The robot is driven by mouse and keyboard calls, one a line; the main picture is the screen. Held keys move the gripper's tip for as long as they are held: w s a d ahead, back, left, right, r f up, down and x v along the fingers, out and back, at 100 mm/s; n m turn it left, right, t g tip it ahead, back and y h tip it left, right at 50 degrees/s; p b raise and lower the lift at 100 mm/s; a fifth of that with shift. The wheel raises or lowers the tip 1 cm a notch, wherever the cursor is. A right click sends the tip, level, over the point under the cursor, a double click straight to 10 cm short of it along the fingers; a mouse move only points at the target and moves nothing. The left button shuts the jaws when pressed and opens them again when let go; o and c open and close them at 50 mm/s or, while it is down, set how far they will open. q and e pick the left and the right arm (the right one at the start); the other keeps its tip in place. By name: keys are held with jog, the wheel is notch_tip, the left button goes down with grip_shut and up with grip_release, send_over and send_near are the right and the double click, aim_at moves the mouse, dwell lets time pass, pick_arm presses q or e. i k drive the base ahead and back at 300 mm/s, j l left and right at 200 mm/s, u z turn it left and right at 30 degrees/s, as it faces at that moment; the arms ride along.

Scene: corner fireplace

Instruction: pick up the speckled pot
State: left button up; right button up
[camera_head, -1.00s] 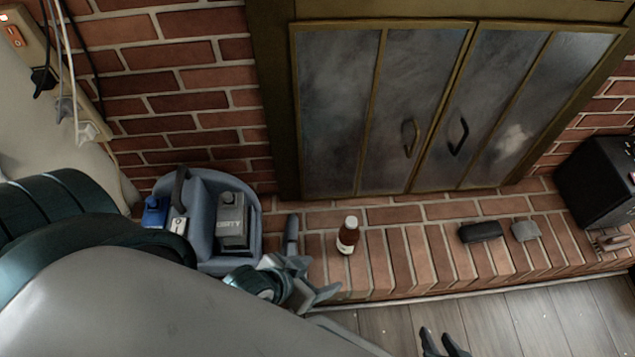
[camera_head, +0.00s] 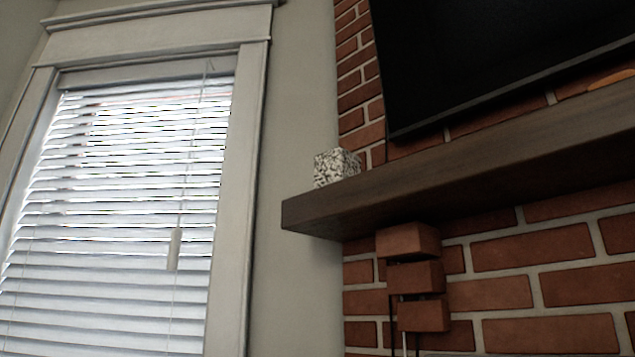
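The speckled pot (camera_head: 336,167), a small black-and-white cube shape, sits at the left end of the dark wooden mantel (camera_head: 460,168), close to the brick wall. Its lower edge is partly hidden by the mantel's front edge, as I see it from below. Neither of my grippers shows in the head view now.
A large black screen (camera_head: 500,55) hangs above the mantel. Bricks (camera_head: 415,278) jut out from the wall beneath the mantel's left end. A window with white blinds (camera_head: 120,200) is on the left, with plain wall (camera_head: 290,130) between.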

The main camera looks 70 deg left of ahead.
aim_at(332, 165)
jog(key=u, duration=2.2)
